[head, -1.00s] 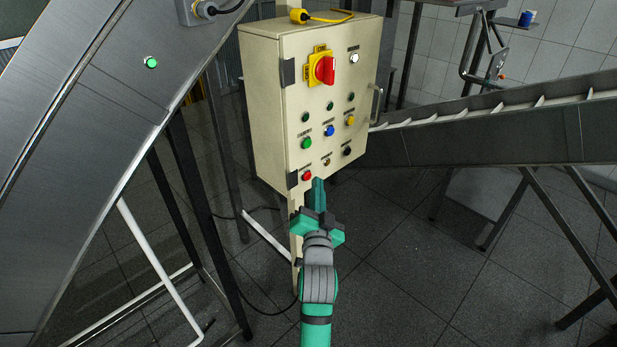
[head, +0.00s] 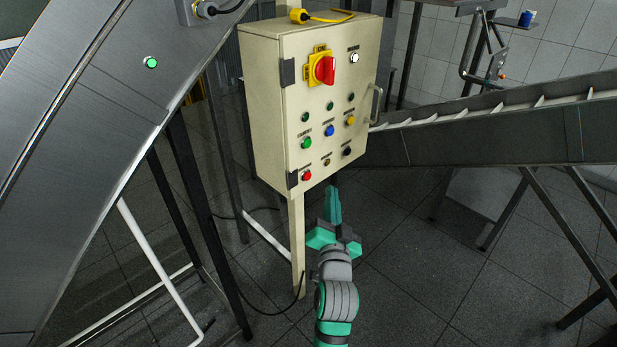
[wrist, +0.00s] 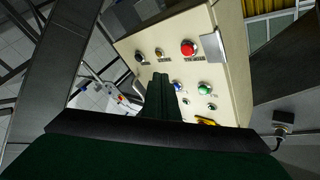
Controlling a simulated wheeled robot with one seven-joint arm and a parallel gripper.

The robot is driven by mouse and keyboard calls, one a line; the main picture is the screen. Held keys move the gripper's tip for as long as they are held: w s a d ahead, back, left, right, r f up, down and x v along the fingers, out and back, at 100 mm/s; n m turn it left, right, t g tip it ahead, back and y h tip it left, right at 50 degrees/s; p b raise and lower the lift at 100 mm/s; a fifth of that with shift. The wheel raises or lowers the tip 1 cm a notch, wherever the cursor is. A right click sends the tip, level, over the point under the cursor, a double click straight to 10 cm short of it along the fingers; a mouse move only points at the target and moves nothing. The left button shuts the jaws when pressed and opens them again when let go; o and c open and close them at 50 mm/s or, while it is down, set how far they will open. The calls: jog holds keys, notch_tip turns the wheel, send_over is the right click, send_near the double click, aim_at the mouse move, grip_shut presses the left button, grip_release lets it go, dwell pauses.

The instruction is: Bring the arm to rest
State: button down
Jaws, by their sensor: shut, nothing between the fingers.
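My gripper (head: 333,207) is shut and empty. In the head view it points up from the bottom middle, below the lower edge of the cream control box (head: 262,110) and to the right of its post. It looks apart from the box. In the wrist view my gripper (wrist: 160,90) shows as dark green fingers in front of the box (wrist: 150,40), which appears upside down, with a red button (wrist: 188,48) and a green button (wrist: 204,87) beside them.
The box carries a red rotary switch (head: 325,70) and several coloured buttons. A steel conveyor side (head: 80,130) rises at the left. A sloping conveyor (head: 490,140) on metal legs stands at the right.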

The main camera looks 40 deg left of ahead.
jog(key=shift+f, duration=0.1)
dwell(0.4)
jog(key=s+d+f+m+t+h, duration=0.1)
jog(key=s+d+f+h, duration=0.4)
jog(key=d+f, duration=0.55)
jog(key=s+d+f+m+t+h, duration=0.1)
jog(key=s+d+f+h, duration=0.1)
jog(key=s+d+f, duration=0.8)
jog(key=s+d+h, duration=0.2)
jog(key=s+d, duration=0.5)
jog(key=s, duration=0.3)
jog(key=s+d+n+g+h, duration=0.1)
jog(key=s+d+h, duration=0.2)
jog(key=s+d, duration=0.4)
jog(key=s, duration=0.4)
jog(key=shift+d+f+g+h, duration=0.3)
